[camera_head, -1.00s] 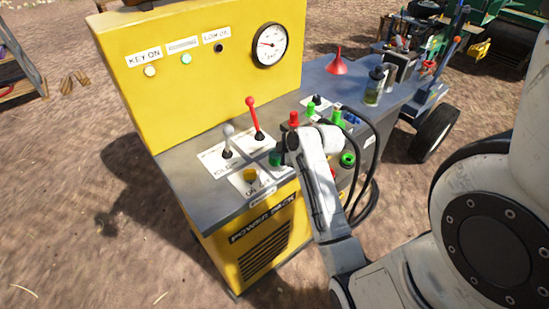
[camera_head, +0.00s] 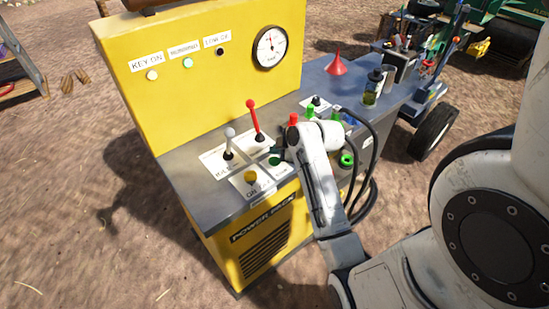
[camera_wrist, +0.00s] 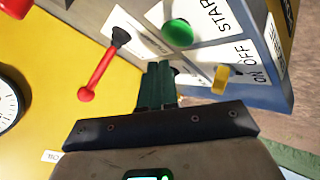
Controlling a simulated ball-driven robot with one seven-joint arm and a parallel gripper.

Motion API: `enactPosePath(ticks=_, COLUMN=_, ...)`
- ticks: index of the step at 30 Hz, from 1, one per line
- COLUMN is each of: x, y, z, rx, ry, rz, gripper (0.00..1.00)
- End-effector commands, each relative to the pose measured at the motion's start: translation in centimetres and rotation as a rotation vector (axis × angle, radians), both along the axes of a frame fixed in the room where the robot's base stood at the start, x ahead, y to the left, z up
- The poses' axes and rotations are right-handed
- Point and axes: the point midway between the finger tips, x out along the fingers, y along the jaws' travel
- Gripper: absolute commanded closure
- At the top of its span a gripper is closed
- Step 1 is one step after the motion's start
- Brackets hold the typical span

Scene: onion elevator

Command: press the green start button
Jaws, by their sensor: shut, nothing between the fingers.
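The green start button (camera_wrist: 178,32) is a round knob beside the START label in the wrist view. In the head view it is a small green shape (camera_head: 274,160) beside my wrist, partly hidden. My gripper's dark green fingers (camera_wrist: 160,68) are together and empty. Their tips lie just below and left of the button in the wrist view, with no contact visible.
A red lever (camera_head: 254,120), a white-knobbed lever (camera_head: 229,142) and a yellow ON/OFF switch (camera_head: 250,177) stand close around the button. A red button (camera_head: 293,119), green knobs (camera_head: 309,113), a black hose (camera_head: 372,150) and a red funnel (camera_head: 337,66) lie to the right.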

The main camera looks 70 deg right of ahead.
Motion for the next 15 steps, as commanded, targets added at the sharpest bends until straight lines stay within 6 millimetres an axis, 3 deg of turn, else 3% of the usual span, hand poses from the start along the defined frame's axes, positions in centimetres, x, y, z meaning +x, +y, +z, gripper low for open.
enactPosePath(ticks=9, x=0.0, y=0.0, z=3.4, rx=-0.001, ry=0.0, rz=-0.001, gripper=1.0)
enactPosePath(ticks=15, x=0.0, y=0.0, z=4.2, rx=0.0, ry=0.0, rz=0.0, gripper=1.0)
